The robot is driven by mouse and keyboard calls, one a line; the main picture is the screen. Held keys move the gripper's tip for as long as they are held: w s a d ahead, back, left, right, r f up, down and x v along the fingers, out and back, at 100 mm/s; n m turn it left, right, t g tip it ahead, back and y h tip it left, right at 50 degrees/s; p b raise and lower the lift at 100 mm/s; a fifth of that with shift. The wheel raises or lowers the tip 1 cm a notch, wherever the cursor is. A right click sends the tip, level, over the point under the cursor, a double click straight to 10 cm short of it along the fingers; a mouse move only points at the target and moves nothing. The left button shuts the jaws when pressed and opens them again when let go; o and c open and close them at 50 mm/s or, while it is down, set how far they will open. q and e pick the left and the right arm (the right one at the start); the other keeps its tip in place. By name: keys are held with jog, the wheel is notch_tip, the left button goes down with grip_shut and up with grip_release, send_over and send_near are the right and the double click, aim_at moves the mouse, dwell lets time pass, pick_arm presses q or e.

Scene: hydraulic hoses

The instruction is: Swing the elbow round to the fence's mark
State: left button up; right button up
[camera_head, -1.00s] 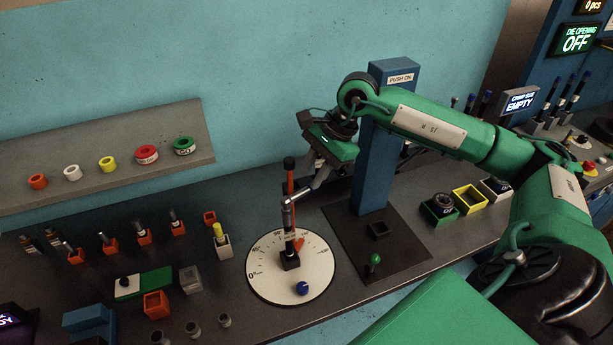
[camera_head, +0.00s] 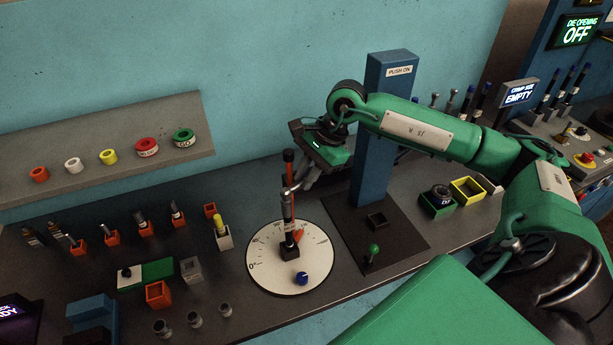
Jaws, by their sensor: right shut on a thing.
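A round white dial (camera_head: 265,270) with degree marks lies on the bench. A dark hose (camera_head: 288,212) stands upright in a black block (camera_head: 290,252) at its middle. A silver elbow (camera_head: 287,190) sits at the hose's upper part and points back and right. An orange fence (camera_head: 298,236) stands on the dial beside the hose; the mark it sits at is too small to read. My right gripper (camera_head: 303,184) reaches in from behind and is shut on the elbow's free end; its fingertips are partly hidden. My left gripper is out of view.
A blue post (camera_head: 374,150) labelled "PUSH ON" stands close right of my right gripper. A dark-tipped orange rod (camera_head: 288,170) rises behind the elbow. A blue knob (camera_head: 302,278) sits on the dial's front. A shelf with rings (camera_head: 100,185) is at left.

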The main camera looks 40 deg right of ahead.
jog(key=shift+w+n+g+b, duration=0.3)
jog(key=shift+n+b, duration=0.15)
jog(key=shift+n, duration=0.05)
jog(key=o, duration=0.4)
jog(key=shift+o, duration=0.2)
jog(key=shift+r, duration=0.15)
jog(key=b+v, duration=0.4)
jog(key=v, duration=0.9)
jog(key=shift+d+r, duration=0.2)
jog(key=shift+d, duration=0.1)
jog(key=shift+s, duration=0.15)
